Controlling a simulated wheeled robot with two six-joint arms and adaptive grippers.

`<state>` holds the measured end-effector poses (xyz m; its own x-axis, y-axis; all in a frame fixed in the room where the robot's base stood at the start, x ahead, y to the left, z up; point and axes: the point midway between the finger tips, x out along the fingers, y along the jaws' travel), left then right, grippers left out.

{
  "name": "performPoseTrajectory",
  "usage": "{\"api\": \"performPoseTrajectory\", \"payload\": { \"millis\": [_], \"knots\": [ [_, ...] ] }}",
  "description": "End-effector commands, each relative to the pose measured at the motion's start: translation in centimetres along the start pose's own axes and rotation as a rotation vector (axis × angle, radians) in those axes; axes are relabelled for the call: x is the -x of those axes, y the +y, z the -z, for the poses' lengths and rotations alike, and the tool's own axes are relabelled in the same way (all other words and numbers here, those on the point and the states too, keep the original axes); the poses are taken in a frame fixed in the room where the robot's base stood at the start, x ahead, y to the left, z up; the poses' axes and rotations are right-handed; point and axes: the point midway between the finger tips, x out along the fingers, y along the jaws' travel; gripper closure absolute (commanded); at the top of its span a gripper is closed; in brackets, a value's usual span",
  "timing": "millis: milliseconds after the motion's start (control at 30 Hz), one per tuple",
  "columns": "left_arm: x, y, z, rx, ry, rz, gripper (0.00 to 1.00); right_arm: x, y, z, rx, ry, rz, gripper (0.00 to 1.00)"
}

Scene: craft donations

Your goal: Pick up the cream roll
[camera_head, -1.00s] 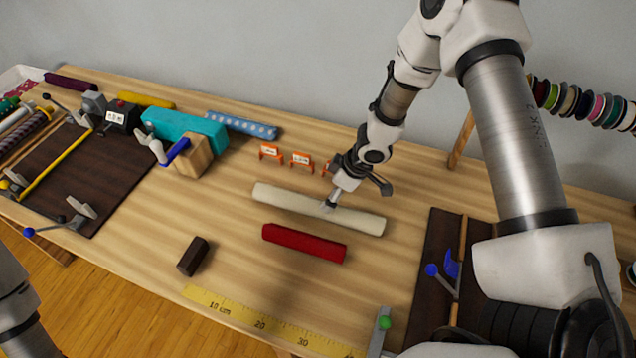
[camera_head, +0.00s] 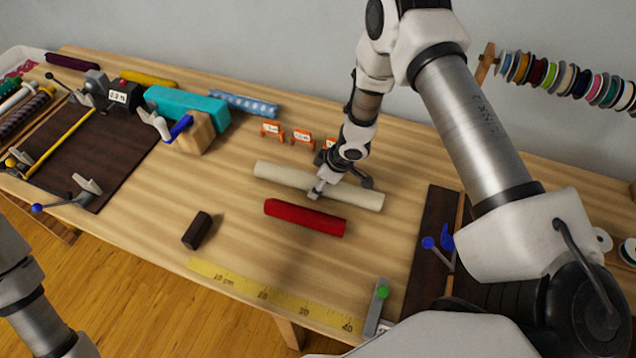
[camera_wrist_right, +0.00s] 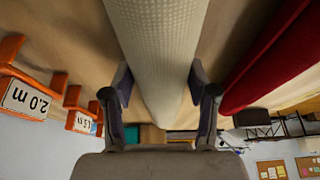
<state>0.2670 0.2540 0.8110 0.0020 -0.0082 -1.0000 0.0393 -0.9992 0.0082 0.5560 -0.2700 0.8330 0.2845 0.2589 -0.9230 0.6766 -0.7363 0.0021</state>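The cream roll (camera_head: 283,175) lies on the wooden table behind a shorter red roll (camera_head: 305,217). My right gripper (camera_head: 316,190) points down at the middle of the cream roll and hides a small part of it. In the right wrist view, the cream roll (camera_wrist_right: 160,45) runs between the two spread fingers of the right gripper (camera_wrist_right: 160,82), one on each side. The fingers look very close to its sides; I cannot tell if they touch it. The roll appears to rest on the table. Only part of my left arm shows at the lower left; its gripper is out of frame.
Small orange signs (camera_head: 302,137) stand just behind the cream roll. A dark brown block (camera_head: 197,230) and a yellow ruler (camera_head: 265,292) lie in front. A teal block (camera_head: 187,105) stands back left. A dark board (camera_head: 432,240) lies to the right.

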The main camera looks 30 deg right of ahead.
Motion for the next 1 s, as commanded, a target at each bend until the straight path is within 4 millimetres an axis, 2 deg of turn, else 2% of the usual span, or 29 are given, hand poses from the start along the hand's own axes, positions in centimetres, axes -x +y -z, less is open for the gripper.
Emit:
{"api": "performPoseTrajectory", "payload": {
  "millis": [200, 300, 367, 500, 600, 700, 1000],
  "knots": [
    [-0.1, 0.0, 0.0, 0.000, 0.000, 0.000, 0.15, -0.1, 0.0, -0.1, 0.000, -0.002, 0.000, 0.87],
    [-0.1, 0.0, 0.0, 0.000, 0.000, 0.000, 0.15, 0.6, 0.0, 0.2, -0.001, -0.001, 0.000, 0.87],
    [-0.2, 0.0, 0.0, 0.000, 0.000, 0.000, 0.15, 1.5, 0.1, 0.7, 0.001, 0.001, -0.002, 0.87],
    [0.2, 0.0, 0.0, 0.000, 0.000, 0.000, 0.15, 4.9, 0.1, 2.1, 0.003, 0.003, -0.002, 0.87],
    [1.1, 0.0, 0.0, 0.000, 0.000, 0.000, 0.15, 7.3, 0.1, 3.0, 0.001, 0.001, -0.002, 0.87],
    [1.8, 0.0, 0.0, 0.000, 0.000, 0.000, 0.15, 8.8, 0.0, 3.6, 0.000, 0.000, 0.000, 0.87],
    [1.8, 0.0, 0.0, 0.000, 0.000, 0.000, 0.15, 9.2, 0.0, 3.8, 0.000, -0.001, 0.000, 0.87]
  ]
}}
